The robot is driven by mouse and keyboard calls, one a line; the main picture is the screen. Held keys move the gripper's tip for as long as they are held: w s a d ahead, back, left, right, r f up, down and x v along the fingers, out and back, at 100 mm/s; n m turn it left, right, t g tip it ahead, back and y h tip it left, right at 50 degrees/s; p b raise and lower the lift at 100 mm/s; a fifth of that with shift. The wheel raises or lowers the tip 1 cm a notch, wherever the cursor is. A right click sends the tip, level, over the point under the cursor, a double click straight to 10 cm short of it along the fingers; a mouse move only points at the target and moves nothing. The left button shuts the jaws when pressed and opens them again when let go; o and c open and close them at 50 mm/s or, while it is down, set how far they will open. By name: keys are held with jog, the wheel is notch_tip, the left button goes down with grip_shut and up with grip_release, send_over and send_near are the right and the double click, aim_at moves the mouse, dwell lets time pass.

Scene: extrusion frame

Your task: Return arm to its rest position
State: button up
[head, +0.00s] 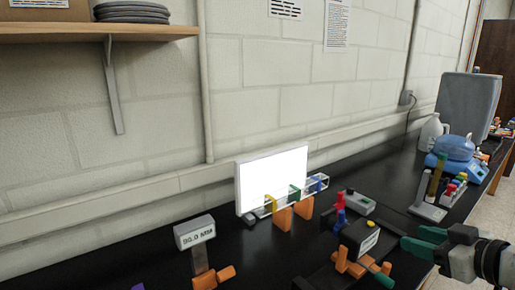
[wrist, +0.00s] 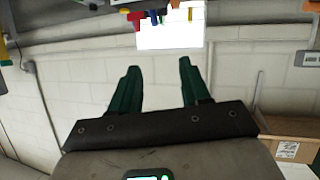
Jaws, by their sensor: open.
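My gripper (head: 425,242) has green fingers and shows at the right of the head view, near the front edge of the black bench (head: 110,255). In the wrist view my gripper (wrist: 158,66) has its two fingers spread apart with nothing between them, only pale block wall behind. It is open and empty.
A bright white panel (head: 272,180) stands by the wall with orange, yellow and blue parts before it. A display on a post (head: 195,232) is at left. A wooden shelf (head: 95,32) juts out upper left.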

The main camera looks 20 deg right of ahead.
jog(key=s+a+f+m+g+b, duration=0.1)
jog(key=s+a+f+g+b, duration=0.2)
jog(key=f, duration=0.6)
jog(key=s+a+f+m+g+b, duration=0.1)
jog(key=s+a+f, duration=0.3)
jog(key=f, duration=0.6)
jog(key=s+a+f+g+b, duration=0.1)
jog(key=a+f+g+b, duration=0.15)
jog(key=a+f, duration=0.5)
jog(key=s+a+f+m+g+h+b, duration=0.1)
jog(key=s+f+g, duration=0.5)
jog(key=s+f, duration=0.9)
jog(key=shift+s+a+f+h+b, duration=0.2)
jog(key=shift+s+h+b, duration=0.1)
jog(key=shift+s+b, duration=0.6)
jog(key=shift+w+f, duration=0.1)
